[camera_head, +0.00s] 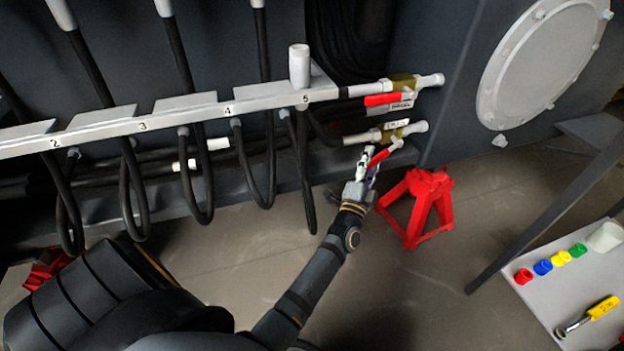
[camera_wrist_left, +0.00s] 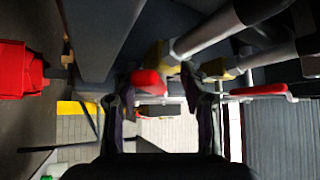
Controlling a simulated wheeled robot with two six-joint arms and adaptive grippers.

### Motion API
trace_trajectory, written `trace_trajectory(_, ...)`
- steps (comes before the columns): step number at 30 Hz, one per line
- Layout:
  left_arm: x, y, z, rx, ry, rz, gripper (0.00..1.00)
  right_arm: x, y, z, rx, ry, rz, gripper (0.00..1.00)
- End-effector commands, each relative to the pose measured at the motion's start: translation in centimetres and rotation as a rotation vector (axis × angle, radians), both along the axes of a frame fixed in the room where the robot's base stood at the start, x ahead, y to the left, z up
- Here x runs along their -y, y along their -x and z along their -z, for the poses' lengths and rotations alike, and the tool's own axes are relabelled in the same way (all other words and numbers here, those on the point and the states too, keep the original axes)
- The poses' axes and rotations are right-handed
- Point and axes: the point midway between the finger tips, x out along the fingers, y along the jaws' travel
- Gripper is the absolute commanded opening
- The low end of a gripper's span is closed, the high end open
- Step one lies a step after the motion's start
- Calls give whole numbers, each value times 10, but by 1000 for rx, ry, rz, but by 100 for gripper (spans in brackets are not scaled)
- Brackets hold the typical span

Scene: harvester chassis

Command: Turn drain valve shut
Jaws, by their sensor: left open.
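Two brass valves with red handles sit on pipe stubs at the right end of the numbered rail in the head view. The lower valve (camera_head: 390,133) has its red handle (camera_head: 379,156) angled off the pipe toward my left gripper (camera_head: 369,164). The upper valve (camera_head: 402,82) has its handle (camera_head: 388,98) nearly along its pipe. Their labels are too small to read surely. My left gripper is open at the lower handle. In the left wrist view a red handle end (camera_wrist_left: 148,84) shows between the open fingers (camera_wrist_left: 160,88); contact cannot be told. My right gripper is not seen.
A red jack stand (camera_head: 418,205) stands on the floor just right of my left gripper. Black hoses (camera_head: 205,170) hang below the rail (camera_head: 170,118). A tray (camera_head: 545,300) with coloured caps and a yellow-handled tool (camera_head: 590,314) is at the right.

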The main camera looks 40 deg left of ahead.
Motion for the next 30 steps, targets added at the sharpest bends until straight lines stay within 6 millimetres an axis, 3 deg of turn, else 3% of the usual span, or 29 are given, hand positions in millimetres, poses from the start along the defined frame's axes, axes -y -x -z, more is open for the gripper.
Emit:
trace_trajectory(1, -2, 2, -19, -37, -30, 1, 44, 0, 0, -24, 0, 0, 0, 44)
trace_trajectory(3, -3, 4, -25, -93, -74, 1, 44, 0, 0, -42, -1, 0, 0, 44)
trace_trajectory(20, -7, 7, -57, -393, -305, 0, 44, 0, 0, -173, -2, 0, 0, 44)
trace_trajectory(22, -4, 27, -42, -397, -307, -1, 44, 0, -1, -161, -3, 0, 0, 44)
trace_trajectory(30, 3, 87, -39, -394, -306, -2, 44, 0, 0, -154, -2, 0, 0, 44)
